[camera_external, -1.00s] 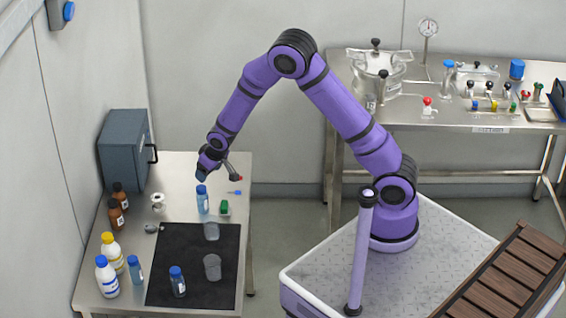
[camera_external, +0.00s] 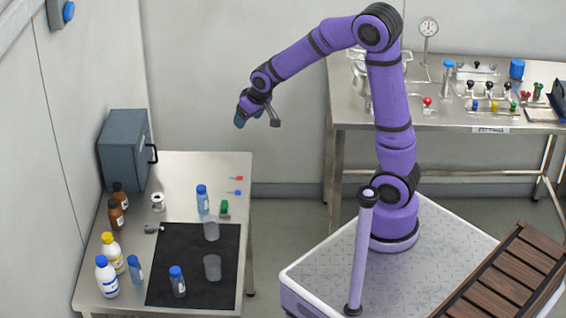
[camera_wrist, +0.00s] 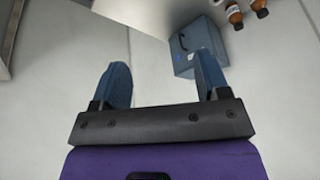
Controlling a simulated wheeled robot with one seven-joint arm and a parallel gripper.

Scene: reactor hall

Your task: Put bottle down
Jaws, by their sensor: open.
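A blue-capped bottle (camera_external: 203,200) stands upright on the left steel table (camera_external: 190,172), just behind the black mat (camera_external: 170,255). More blue-capped bottles stand near it: one upright on the mat (camera_external: 177,281) and one at the mat's left edge (camera_external: 135,269). My gripper (camera_external: 257,118) is raised well above the table and to the right of the bottle, touching nothing. In the wrist view my gripper (camera_wrist: 163,85) shows two blue fingers spread wide with nothing between them.
Two clear beakers (camera_external: 212,267) stand on the mat. Brown bottles (camera_external: 118,206), a yellow-capped bottle (camera_external: 112,252) and a white bottle (camera_external: 106,277) line the left side. A grey box (camera_external: 124,149), also in the wrist view (camera_wrist: 193,48), is at the back. A green item (camera_external: 225,208) sits beside the bottle.

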